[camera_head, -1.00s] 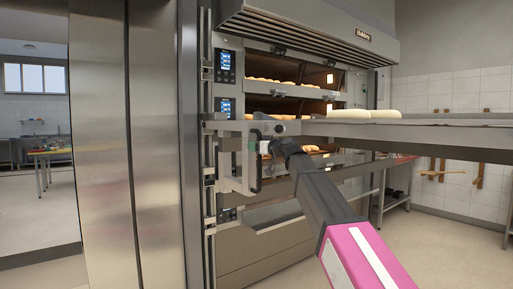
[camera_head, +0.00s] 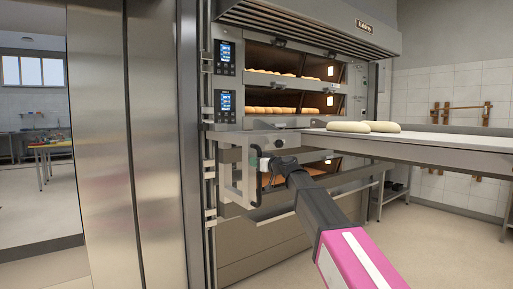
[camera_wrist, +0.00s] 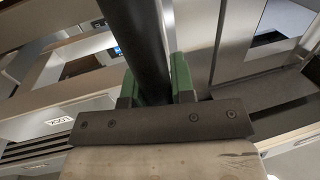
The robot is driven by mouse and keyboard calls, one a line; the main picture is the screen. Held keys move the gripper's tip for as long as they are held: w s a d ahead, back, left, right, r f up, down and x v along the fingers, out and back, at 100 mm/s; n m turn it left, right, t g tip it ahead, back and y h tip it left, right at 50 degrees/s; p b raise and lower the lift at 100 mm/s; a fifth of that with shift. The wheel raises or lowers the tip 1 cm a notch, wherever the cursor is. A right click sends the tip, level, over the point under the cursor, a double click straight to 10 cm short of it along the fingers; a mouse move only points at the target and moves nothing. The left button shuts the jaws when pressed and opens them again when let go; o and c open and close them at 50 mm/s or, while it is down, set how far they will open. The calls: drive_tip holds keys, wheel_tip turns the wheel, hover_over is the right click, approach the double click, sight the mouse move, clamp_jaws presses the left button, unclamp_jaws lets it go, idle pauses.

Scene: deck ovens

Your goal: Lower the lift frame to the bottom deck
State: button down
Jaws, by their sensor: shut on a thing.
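The lift frame (camera_head: 236,140) is a grey metal bracket on a vertical rail at the left of the oven. It bears a long flat loading surface (camera_head: 450,143) reaching right, with two pale dough pieces (camera_head: 348,127) on it. The surface is level with the zone just below the second deck (camera_head: 285,105) and above the bottom deck (camera_head: 310,172), which it partly hides. My gripper (camera_head: 262,162) is at the frame's black upright handle (camera_head: 254,185). In the wrist view its green fingers (camera_wrist: 155,85) are shut around the dark handle bar (camera_wrist: 145,40).
The oven's top deck (camera_head: 290,62) and second deck hold rows of bread. A hood (camera_head: 310,30) overhangs them. A steel cabinet (camera_head: 155,120) stands close on the left. A low shelf (camera_head: 395,192) stands beyond the loading surface. The floor at right is clear.

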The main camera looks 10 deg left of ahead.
wheel_tip(320, 180, down, 54)
drive_tip(key=shift+f, duration=0.2)
drive_tip(key=c, duration=1)
unclamp_jaws()
drive_tip(key=v, duration=1)
drive_tip(key=shift+s+d, duration=0.2)
drive_tip(key=shift+d, duration=0.15)
drive_tip(key=shift+r, duration=0.1)
